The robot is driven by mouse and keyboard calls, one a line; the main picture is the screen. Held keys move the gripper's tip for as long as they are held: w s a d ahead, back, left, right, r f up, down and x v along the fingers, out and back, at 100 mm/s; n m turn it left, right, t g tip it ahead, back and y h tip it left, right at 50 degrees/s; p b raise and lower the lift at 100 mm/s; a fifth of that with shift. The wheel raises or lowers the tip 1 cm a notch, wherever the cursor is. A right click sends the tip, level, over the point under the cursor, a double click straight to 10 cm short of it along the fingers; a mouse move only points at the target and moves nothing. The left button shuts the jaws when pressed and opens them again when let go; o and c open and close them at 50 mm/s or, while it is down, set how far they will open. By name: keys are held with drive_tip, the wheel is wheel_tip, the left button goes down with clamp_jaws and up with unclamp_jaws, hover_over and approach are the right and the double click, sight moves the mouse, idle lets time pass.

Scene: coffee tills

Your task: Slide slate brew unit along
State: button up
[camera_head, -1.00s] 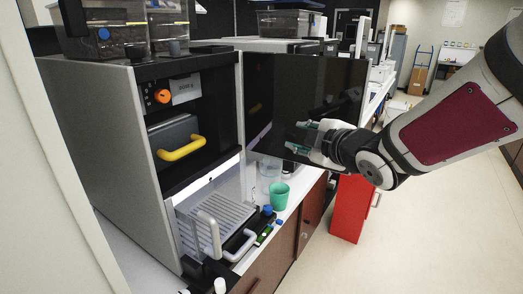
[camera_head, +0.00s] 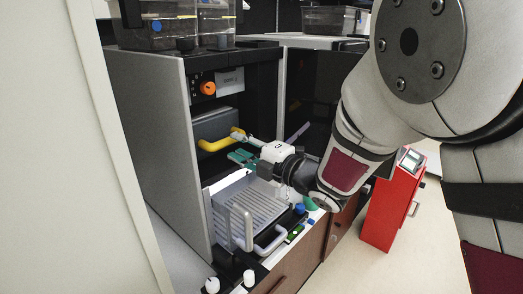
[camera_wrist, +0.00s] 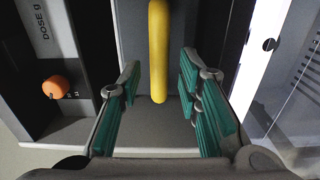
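The slate brew unit (camera_head: 214,127) is a dark grey block inside the open coffee machine, with a yellow bar handle (camera_head: 212,146) on its front. In the wrist view the handle (camera_wrist: 158,45) stands in line with the gap between my fingers, in front of the grey face (camera_wrist: 135,45). My gripper (camera_head: 243,148) is open, with teal pads spread to either side of the handle's line. It also shows in the wrist view (camera_wrist: 160,85). I see no contact with the handle. My fingers hide part of the handle's right end in the head view.
The machine's dark door (camera_head: 305,90) stands open to the right of my gripper. An orange knob (camera_head: 208,88) sits above the unit. A ridged drip tray (camera_head: 247,200) with light grey handles lies below. A red cabinet (camera_head: 391,205) stands at right.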

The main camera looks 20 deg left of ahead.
drive_tip(key=x, duration=0.2)
drive_tip(key=shift+a, duration=0.25)
drive_tip(key=shift+w+a, duration=0.15)
drive_tip(key=shift+w, duration=0.05)
drive_tip(key=shift+c, duration=1)
clamp_jaws()
drive_tip(key=v, duration=1.6)
drive_tip(key=shift+d+b, duration=0.35)
drive_tip(key=shift+o, duration=2.1)
unclamp_jaws()
drive_tip(key=shift+s, duration=0.2)
